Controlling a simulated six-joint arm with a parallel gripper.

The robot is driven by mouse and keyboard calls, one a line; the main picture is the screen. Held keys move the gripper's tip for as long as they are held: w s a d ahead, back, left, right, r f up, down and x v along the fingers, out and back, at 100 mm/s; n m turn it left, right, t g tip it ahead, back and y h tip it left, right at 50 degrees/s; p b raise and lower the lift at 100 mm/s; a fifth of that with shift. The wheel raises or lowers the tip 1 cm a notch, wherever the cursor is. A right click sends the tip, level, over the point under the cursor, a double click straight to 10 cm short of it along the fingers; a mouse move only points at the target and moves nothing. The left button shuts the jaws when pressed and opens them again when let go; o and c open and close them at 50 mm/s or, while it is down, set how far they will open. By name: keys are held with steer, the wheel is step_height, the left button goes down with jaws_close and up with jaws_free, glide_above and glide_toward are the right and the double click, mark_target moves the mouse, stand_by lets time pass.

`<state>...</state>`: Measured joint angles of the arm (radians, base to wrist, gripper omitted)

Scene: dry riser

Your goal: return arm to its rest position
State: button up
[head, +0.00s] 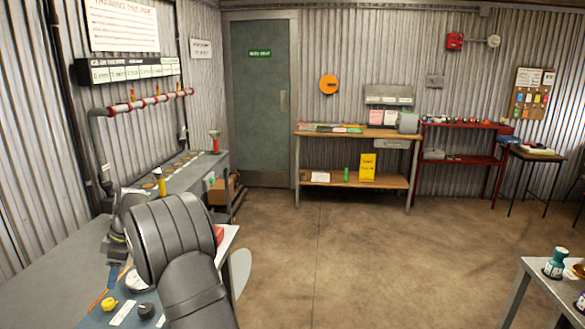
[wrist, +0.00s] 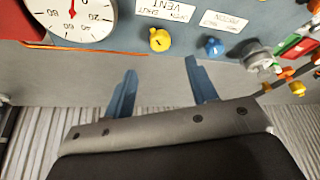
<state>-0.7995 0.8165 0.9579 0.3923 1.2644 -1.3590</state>
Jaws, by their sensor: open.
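My gripper (wrist: 160,77) shows in the wrist view with its two blue fingers spread wide apart and nothing between them. Beyond the fingertips lies a blue-grey panel (wrist: 200,17) with a round dial gauge (wrist: 70,18), a yellow knob (wrist: 160,40) and a blue knob (wrist: 213,46). The fingers appear apart from these parts. In the head view my grey arm rises in the lower left over the panel bench and hides part of it. The gripper end there is mostly behind my arm.
A white table (head: 540,275) with small bottles stands at lower right. A wooden workbench (head: 355,131) and a red shelf (head: 460,158) stand at the back. The middle floor (head: 370,250) is clear.

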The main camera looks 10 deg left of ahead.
glide_toward(107, 303)
steer(key=x, duration=0.8)
steer(key=shift+w+f, duration=0.15)
steer(key=shift+w, duration=0.15)
steer(key=shift+a+f+m, duration=0.1)
steer(key=shift+m, duration=0.2)
steer(key=shift+s+m+t, duration=0.15)
steer(key=shift+m+t, duration=0.15)
steer(key=shift+m, duration=0.1)
steer(key=m+t, duration=0.1)
steer(key=m, duration=0.1)
steer(key=shift+m+y, duration=0.3)
steer(key=shift+m, duration=0.1)
steer(key=m, duration=0.2)
steer(key=m+t, duration=0.1)
steer(key=m, duration=0.1)
steer(key=shift+s+t, duration=0.25)
steer(key=shift+t, duration=0.05)
steer(key=shift+s+m+t+h, duration=0.1)
steer(key=shift+m+t+h, duration=0.25)
steer(key=shift+m, duration=0.75)
steer(key=shift+s+m+t+h, duration=0.15)
steer(key=shift+m+t, duration=0.3)
steer(key=shift+m, duration=0.65)
steer(key=shift+a+m+t+h, duration=0.1)
steer(key=shift+m+t+h, duration=0.35)
steer(key=shift+m, duration=1.35)
steer(key=shift+m, duration=0.3)
